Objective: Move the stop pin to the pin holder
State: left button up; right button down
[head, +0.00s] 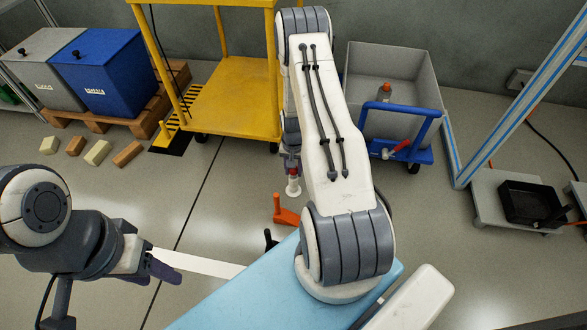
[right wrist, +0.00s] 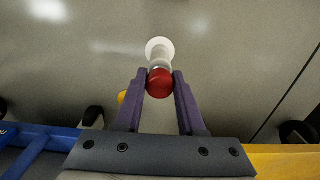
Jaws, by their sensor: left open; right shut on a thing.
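The stop pin has a red round knob and a pale shaft ending in a white disc. In the right wrist view the stop pin (right wrist: 159,82) sits between the purple fingers of my right gripper (right wrist: 160,84), which are shut on its red end. In the head view the stop pin (head: 293,186) hangs below my right gripper (head: 292,164), disc downward, in front of the yellow cart. My left gripper (head: 166,270) is open and apart from it at the lower left. I cannot tell for sure which thing is the pin holder.
An orange bracket (head: 286,211) stands just below the pin in the head view, by a light blue surface (head: 235,300). A yellow cart (head: 235,117), a blue-handled grey cart (head: 420,70) and a black tray (head: 530,203) stand around.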

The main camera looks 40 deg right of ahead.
jog(key=shift+f, duration=0.25)
jog(key=shift+c, duration=2.1)
grip_release()
jog(key=shift+r, duration=0.1)
notch_tip(320, 180, up, 10)
jog(key=p, duration=0.6)
jog(key=shift+r, duration=0.15)
